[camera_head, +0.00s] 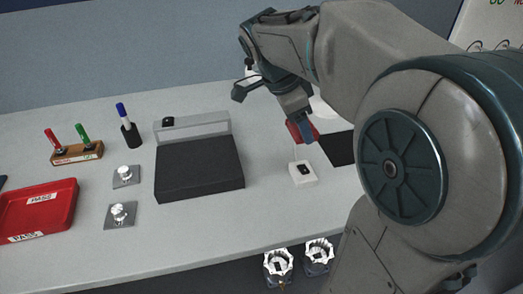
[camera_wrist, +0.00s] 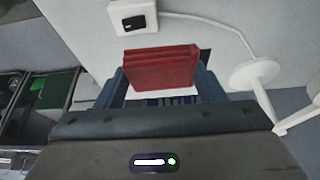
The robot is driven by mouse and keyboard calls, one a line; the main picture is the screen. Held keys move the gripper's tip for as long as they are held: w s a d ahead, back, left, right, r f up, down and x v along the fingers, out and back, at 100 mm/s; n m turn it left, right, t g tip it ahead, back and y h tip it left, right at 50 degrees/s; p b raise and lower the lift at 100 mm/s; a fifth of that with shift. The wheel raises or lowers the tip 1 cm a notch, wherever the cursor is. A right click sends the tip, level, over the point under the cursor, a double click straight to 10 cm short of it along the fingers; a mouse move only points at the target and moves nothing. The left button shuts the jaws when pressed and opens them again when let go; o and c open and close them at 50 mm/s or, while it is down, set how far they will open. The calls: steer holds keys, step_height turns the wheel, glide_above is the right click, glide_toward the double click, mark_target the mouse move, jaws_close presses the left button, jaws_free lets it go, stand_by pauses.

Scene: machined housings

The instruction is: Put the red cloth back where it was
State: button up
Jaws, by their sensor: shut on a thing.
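The red cloth (camera_wrist: 160,68) is a folded stack between the fingers of my gripper (camera_wrist: 163,90) in the wrist view. In the head view a part of the red cloth (camera_head: 304,131) shows beside my gripper (camera_head: 296,128), above the right part of the table. My gripper is shut on the cloth. In the head view, my fingers and arm hide part of the cloth. I cannot tell how far it is above the table.
A white box with a black switch (camera_head: 303,172) and a cable stands close in front of my gripper. A black mat (camera_head: 338,147) lies to the right. A dark block (camera_head: 200,168), a red tray (camera_head: 38,209) and a pen holder (camera_head: 130,135) are left. A white stand (camera_wrist: 255,75) is near.

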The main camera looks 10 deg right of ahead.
glide_above(264, 150)
steer(key=a, duration=0.1)
step_height(264, 150, down, 6)
steer(key=shift+a+f, duration=0.1)
steer(key=shift+f, duration=0.15)
steer(key=shift+w+f+b, duration=0.1)
steer(key=shift+f+b, duration=0.3)
steer(key=shift+f, duration=1.65)
steer(key=shift+f, duration=0.2)
steer(key=o, duration=1)
steer(key=shift+r, duration=0.1)
steer(key=shift+r, duration=0.2)
steer(key=p+v, duration=0.1)
steer(key=v, duration=1.1)
steer(key=shift+p, duration=0.4)
